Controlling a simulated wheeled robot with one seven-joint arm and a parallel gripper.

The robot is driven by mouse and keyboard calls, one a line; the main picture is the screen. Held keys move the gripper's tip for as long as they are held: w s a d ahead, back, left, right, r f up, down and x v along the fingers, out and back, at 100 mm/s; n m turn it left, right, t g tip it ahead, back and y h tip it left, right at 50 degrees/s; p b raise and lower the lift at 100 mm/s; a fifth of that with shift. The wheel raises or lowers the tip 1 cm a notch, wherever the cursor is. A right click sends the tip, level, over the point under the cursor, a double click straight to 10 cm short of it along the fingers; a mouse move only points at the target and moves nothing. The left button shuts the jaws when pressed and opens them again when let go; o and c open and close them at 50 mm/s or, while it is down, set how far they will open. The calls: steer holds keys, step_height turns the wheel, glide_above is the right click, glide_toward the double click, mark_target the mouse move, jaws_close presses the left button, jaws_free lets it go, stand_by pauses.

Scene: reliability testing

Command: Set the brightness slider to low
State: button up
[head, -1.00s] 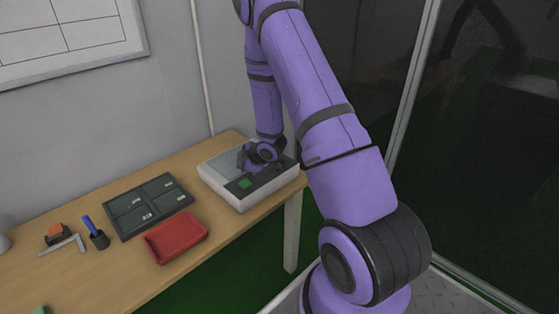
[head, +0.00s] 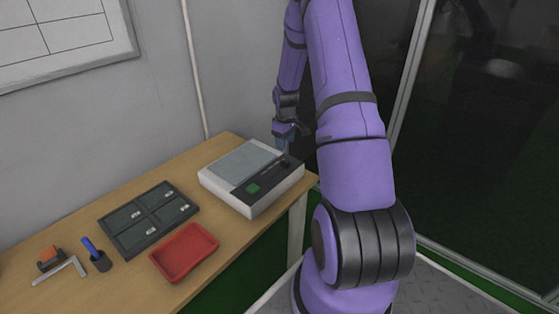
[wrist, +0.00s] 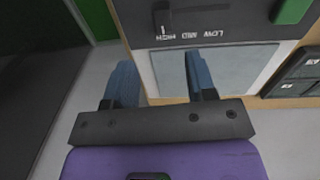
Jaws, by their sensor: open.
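The white light box (head: 240,205) has a pale grey top panel (head: 243,160) and a dark control strip (head: 265,180) with a green button (head: 253,189). The strip's brightness slider (head: 286,163) has its dark knob toward the right end. In the wrist view the labels read LOW, MID, HIGH upside down, and the slider knob (wrist: 161,20) stands at the HIGH end. My gripper (wrist: 158,62) is open and empty, with blue fingers apart. In the head view my gripper (head: 286,142) is above the box's right rear corner, apart from the slider.
A wall stands behind; glass panels are at right.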

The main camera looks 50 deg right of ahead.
mark_target(286, 161)
steer(key=shift+m, duration=0.3)
step_height(286, 161, down, 10)
steer(key=shift+d+f, duration=0.1)
stand_by(0.3)
steer(key=shift+c, duration=0.5)
